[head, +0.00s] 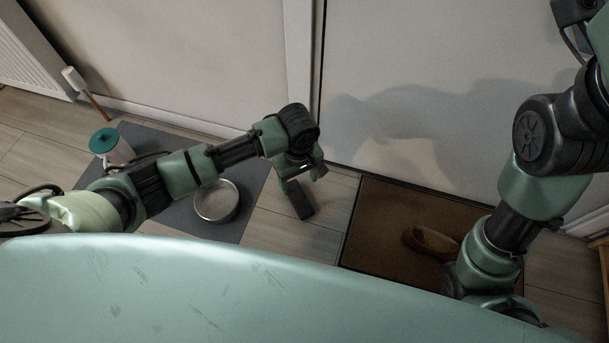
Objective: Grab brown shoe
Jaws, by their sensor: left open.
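A brown shoe (430,242) lies on a brown doormat (372,228) at the lower right of the head view. My right arm hides part of the mat and may cover the shoe's right end. My left gripper (304,196) is open and empty, pointing down over the floor to the left of the mat, well apart from the shoe. My right arm comes down at the right, and its gripper is not visible.
A grey mat (240,200) lies at the left with a round metal bowl (216,201) and a teal-topped container (103,141) on it. A white wall and door panels stand behind. A radiator (35,50) is at the upper left. Bare floor lies between the mats.

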